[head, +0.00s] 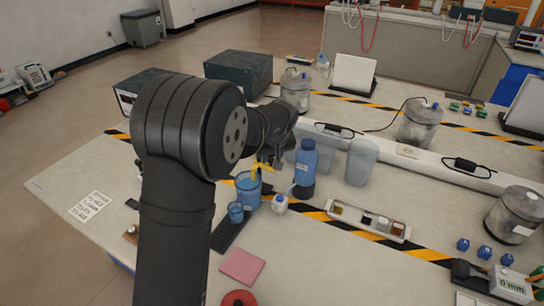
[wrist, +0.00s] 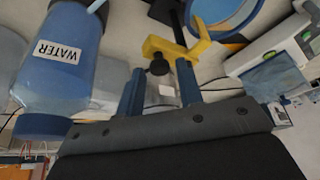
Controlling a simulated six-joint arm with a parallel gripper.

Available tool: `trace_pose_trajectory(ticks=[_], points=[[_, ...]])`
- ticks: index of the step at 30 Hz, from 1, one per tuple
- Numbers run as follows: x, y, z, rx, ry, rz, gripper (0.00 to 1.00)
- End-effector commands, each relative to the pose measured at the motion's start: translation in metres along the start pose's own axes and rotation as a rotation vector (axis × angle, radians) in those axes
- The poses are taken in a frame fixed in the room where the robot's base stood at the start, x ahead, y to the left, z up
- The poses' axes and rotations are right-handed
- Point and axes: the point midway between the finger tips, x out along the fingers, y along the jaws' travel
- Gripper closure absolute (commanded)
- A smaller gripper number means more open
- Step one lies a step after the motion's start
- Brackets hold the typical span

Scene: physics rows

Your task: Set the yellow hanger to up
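The yellow hanger (head: 262,169) is a small bent piece at the mouth of a blue beaker (head: 248,195) in the head view. In the wrist view the yellow hanger (wrist: 178,48) lies just beyond my fingertips, with a dark round knob (wrist: 159,66) at its near side. My gripper (wrist: 157,82) has its two blue fingers apart, with a gap between them. The knob is in line with this gap; I cannot tell whether the fingers touch it. In the head view my gripper (head: 272,157) is partly hidden behind my own arm.
A blue water bottle (head: 305,163) stands close to the right of my gripper; it fills the left of the wrist view (wrist: 62,65). A clear container (head: 360,163), a small white bottle (head: 280,204) and a sample tray (head: 368,220) are nearby.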

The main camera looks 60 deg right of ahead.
Motion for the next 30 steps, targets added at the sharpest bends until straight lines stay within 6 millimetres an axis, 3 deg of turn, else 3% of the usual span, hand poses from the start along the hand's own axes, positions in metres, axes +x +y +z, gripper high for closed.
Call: trace_pose_trajectory(ticks=[1, 5, 11, 21, 25, 30], points=[[0.000, 0.000, 0.000, 0.000, 0.000, 0.000, 0.77], [0.000, 0.000, 0.000, 0.000, 0.000, 0.000, 1.00], [-0.004, 0.000, -0.002, -0.001, 0.001, 0.001, 1.00], [-0.074, 0.001, -0.032, -0.002, 0.003, 0.002, 1.00], [-0.089, 0.001, -0.038, -0.001, 0.001, 0.001, 1.00], [-0.093, 0.000, -0.039, -0.001, 0.000, 0.001, 1.00]])
